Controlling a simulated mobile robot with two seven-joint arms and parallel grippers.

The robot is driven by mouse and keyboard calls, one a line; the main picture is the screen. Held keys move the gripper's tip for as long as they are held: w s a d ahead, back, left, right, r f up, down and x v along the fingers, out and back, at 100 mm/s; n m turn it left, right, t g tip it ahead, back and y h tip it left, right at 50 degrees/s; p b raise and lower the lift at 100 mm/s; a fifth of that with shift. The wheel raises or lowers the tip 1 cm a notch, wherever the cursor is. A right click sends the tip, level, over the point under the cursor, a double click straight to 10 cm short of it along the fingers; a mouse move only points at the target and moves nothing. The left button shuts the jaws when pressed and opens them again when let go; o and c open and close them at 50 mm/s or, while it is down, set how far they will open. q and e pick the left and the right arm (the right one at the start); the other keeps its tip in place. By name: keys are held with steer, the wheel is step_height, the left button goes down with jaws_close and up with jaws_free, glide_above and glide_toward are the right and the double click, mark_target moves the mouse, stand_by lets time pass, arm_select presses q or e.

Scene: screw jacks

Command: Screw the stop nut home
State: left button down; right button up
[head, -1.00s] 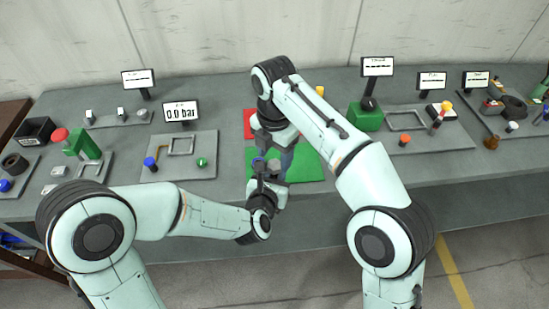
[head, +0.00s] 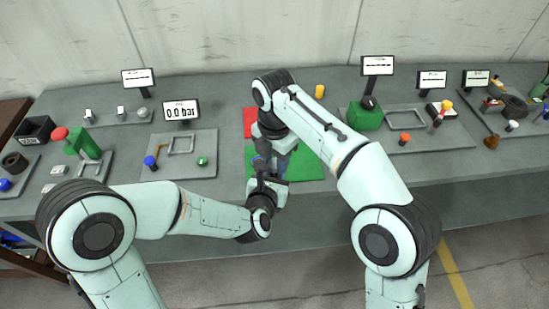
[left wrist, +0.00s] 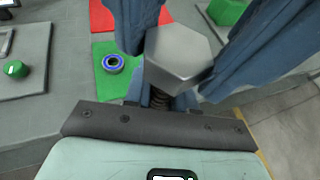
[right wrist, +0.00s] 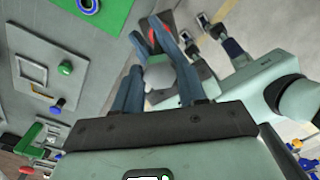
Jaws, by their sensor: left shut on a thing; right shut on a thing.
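My left gripper (head: 266,176) and my right gripper (head: 268,157) meet above the green mat, the right one just above the left. The left wrist view shows a grey six-sided piece (left wrist: 180,55) among blue fingers, with a threaded rod (left wrist: 160,99) partly showing behind it. My left gripper is shut on this screw piece. In the right wrist view my right gripper is shut on a grey rounded piece (right wrist: 160,76). The fingers hide most of both pieces, and I cannot tell how far the thread is engaged. A blue ring (left wrist: 112,63) with a dark centre lies on the green mat.
The green mat (head: 305,167) has a red mat (head: 249,122) behind it. A plate (head: 190,140) with a blue knob and green button lies left. A green block (head: 366,118) stands right, and a yellow cylinder (head: 320,91) behind. The bench's front edge is close.

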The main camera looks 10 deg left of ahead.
steer(key=m, duration=0.6)
steer(key=o, duration=1.2)
steer(key=shift+c, duration=0.2)
steer(key=shift+r, duration=2.3)
steer(key=shift+c, duration=0.4)
